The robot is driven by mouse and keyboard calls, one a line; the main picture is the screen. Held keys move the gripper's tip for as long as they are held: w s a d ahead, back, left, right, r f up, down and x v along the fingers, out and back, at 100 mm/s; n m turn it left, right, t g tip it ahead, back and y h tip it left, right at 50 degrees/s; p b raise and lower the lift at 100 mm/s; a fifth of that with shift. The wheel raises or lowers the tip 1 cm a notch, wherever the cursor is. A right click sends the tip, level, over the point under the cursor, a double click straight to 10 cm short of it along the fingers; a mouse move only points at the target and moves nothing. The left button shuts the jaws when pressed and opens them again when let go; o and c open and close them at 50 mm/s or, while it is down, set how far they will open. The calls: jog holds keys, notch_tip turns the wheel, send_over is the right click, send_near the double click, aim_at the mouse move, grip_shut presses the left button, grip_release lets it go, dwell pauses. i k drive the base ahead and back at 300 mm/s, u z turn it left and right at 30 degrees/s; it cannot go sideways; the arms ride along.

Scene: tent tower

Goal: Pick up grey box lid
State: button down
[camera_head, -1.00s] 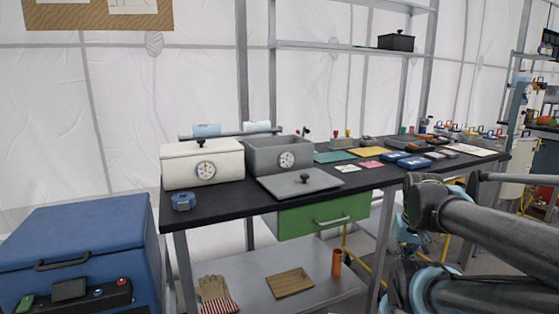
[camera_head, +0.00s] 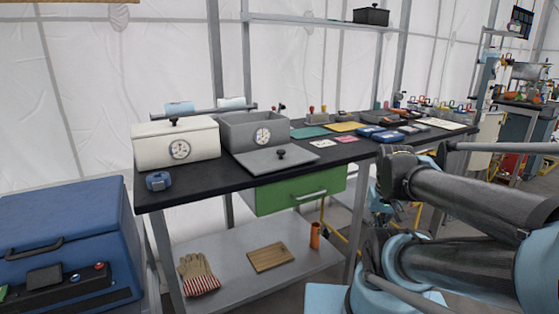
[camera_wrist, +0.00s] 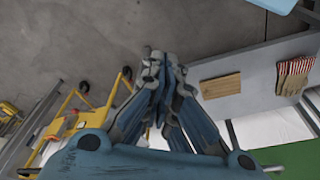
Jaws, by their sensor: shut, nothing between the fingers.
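The grey box lid (camera_head: 262,160) is a flat grey plate with a black knob. In the head view it lies on the black table top, in front of the open grey box (camera_head: 236,130) with a round dial. My gripper (camera_wrist: 157,68) shows in the wrist view with its fingers together and nothing between them. It points down over the floor beside the table's lower shelf, away from the lid. The lid is not in the wrist view, and my fingertips are not in the head view.
A white box (camera_head: 150,147) with a dial and a blue device (camera_head: 158,181) are left of the grey box. A green drawer (camera_head: 300,190) hangs below the table edge. A blue cooler (camera_head: 65,230) stands at left. Gloves (camera_head: 197,273) and a wooden board (camera_head: 270,257) lie on the shelf.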

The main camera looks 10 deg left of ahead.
aim_at(274, 159)
jog(key=z, duration=0.25)
jog(key=k, duration=1.45)
jog(key=u, duration=0.3)
jog(key=i, duration=1)
